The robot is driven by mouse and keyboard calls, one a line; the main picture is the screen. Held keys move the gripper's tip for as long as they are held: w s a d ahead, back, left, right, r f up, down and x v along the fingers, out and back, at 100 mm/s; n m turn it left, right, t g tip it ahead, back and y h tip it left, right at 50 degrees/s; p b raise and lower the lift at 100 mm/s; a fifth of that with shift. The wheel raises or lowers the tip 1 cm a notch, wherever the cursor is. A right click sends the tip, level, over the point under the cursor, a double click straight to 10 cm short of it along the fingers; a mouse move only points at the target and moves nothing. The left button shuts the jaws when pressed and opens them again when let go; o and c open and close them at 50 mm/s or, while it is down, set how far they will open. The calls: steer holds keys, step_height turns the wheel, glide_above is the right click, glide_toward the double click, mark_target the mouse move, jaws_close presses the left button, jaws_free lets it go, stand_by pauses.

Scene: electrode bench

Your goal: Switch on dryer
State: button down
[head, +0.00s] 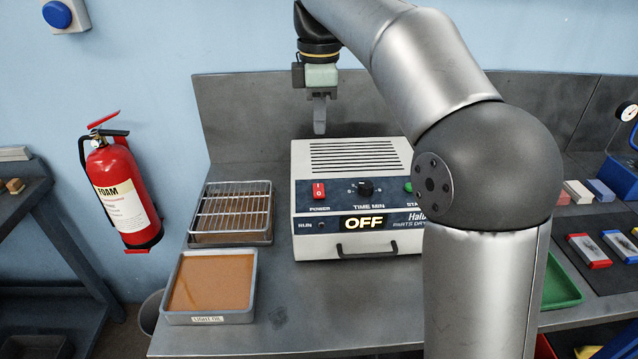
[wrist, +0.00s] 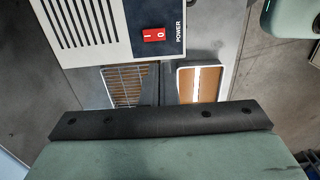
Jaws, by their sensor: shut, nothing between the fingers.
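The parts dryer (head: 303,237) is a pale box with a slotted top and a dark blue front panel, standing on the grey bench. Its display (head: 364,223) reads OFF. A red power rocker switch (head: 319,191) is at the panel's left, a black time knob (head: 365,188) in the middle and a green start button (head: 408,187) at the right, beside my arm. My gripper (head: 320,130) is shut and empty, pointing down above the dryer's rear left top. The wrist view also shows the power switch (wrist: 153,35), marked I and O, at the top.
A tray with a wire rack (head: 230,212) and a light oil tray (head: 210,285) stand left of the dryer. A fire extinguisher (head: 123,190) hangs on the left wall. My arm covers the dryer's right end. Bare bench lies before the dryer.

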mark_target(319, 193)
steer(key=shift+f, duration=0.1)
step_height(319, 193, down, 14)
steer(key=shift+r+b, duration=0.1)
steer(key=shift+b, duration=0.3)
